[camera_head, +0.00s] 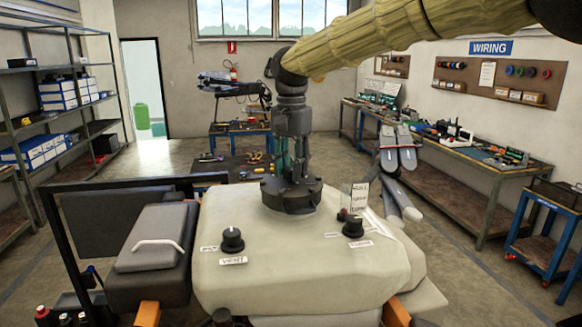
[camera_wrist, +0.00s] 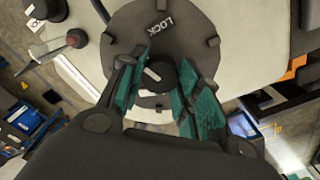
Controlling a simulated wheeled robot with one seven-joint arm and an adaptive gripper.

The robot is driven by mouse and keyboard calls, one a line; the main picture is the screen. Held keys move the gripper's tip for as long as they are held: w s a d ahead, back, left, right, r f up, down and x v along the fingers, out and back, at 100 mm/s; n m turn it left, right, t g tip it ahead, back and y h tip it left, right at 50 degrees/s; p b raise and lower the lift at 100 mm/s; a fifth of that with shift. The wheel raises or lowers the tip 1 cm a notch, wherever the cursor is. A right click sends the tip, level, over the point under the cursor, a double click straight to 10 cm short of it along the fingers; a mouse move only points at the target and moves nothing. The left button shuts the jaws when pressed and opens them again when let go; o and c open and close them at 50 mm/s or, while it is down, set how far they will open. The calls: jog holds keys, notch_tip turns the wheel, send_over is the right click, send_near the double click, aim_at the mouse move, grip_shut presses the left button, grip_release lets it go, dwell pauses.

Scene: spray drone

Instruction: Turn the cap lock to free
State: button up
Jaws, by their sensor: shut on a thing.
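The tank's round dark cap (camera_head: 291,196) sits on top of the pale drone tank (camera_head: 300,255) in the head view. In the wrist view the cap (camera_wrist: 187,35) carries a white LOCK label near its upper rim. A small dark lock knob (camera_wrist: 159,74) with a pale mark stands at its middle. My gripper (camera_head: 297,174) points straight down over the cap. In the wrist view its teal-padded fingers, my gripper (camera_wrist: 163,82), are closed on either side of the knob. The knob's lower part is hidden, and so is any contact in the head view.
Two black knobs stand on the tank, one by a VENT label (camera_head: 232,240) and one at the right (camera_head: 353,226). A small sign card (camera_head: 360,196) stands behind the right knob. Folded drone arms (camera_head: 398,165) rise at the right. A grey pad (camera_head: 153,240) lies left.

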jog(key=shift+f+n, duration=0.25)
jog(key=shift+n, duration=0.15)
jog(key=n, duration=0.7)
jog(key=shift+s+n, duration=0.1)
jog(key=shift+n, duration=0.2)
jog(key=n, duration=0.4)
jog(key=shift+r+n, duration=0.15)
jog(key=shift+n, duration=2.05)
jog(key=o, duration=1)
jog(key=shift+o, duration=0.2)
jog(key=shift+r, duration=0.1)
